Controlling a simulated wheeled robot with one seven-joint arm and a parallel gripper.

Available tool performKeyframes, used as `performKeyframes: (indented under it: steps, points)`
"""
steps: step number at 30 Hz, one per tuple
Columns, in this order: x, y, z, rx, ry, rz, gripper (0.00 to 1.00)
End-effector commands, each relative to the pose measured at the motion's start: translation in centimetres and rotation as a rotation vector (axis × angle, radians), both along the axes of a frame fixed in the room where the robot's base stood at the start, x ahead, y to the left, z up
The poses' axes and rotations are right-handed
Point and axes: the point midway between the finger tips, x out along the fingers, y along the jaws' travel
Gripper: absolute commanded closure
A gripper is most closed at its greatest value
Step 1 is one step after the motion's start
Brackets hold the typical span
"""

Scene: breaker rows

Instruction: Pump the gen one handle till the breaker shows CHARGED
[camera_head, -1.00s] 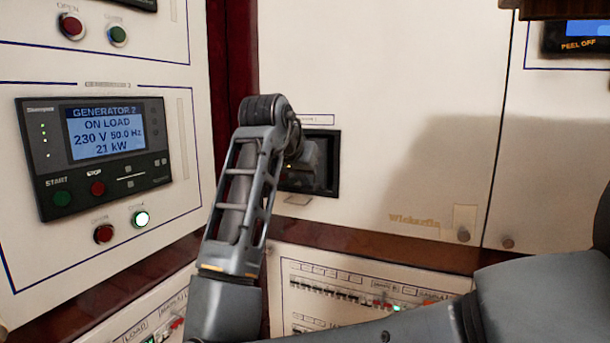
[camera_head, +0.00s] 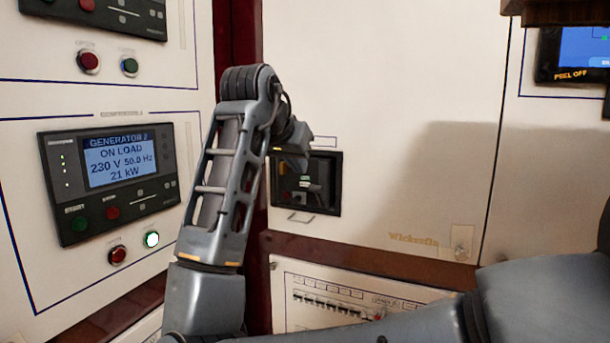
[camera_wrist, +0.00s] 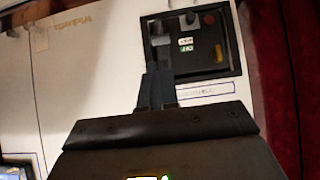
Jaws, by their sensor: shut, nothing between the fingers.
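The breaker (camera_head: 321,190) sits in a dark square frame in the white panel, partly hidden by my arm in the head view. The wrist view shows its face (camera_wrist: 208,62) upside down, with a green-and-white OFF flag (camera_wrist: 186,48) and a white flag (camera_wrist: 186,41) beside it, too small to read surely. A grey upright piece (camera_wrist: 161,38) on the face looks like the pump handle. My gripper (camera_wrist: 157,75) is shut and empty, its fingertips just by the end of that piece; I cannot tell if they touch. In the head view, my gripper (camera_head: 300,157) is at the frame's upper edge.
The generator 2 controller (camera_head: 110,180), showing ON LOAD, is on the left panel with buttons below it. A lower panel with a row of small breakers (camera_head: 325,308) is beneath. The white door to the right is flat and clear, with a small latch (camera_head: 462,243).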

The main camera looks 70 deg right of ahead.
Motion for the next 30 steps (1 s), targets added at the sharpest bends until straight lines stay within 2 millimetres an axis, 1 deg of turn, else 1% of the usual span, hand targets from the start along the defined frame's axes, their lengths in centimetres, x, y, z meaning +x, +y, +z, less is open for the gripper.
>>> performKeyframes:
  steps: [3, 9, 30]
  points:
    - [0.0, 1.1, 1.0, -0.002, -0.001, 0.001, 1.0]
    - [0.0, 1.8, 1.6, 0.0, 0.0, 0.001, 1.0]
    - [0.0, 1.8, 1.6, -0.001, 0.001, 0.001, 1.0]
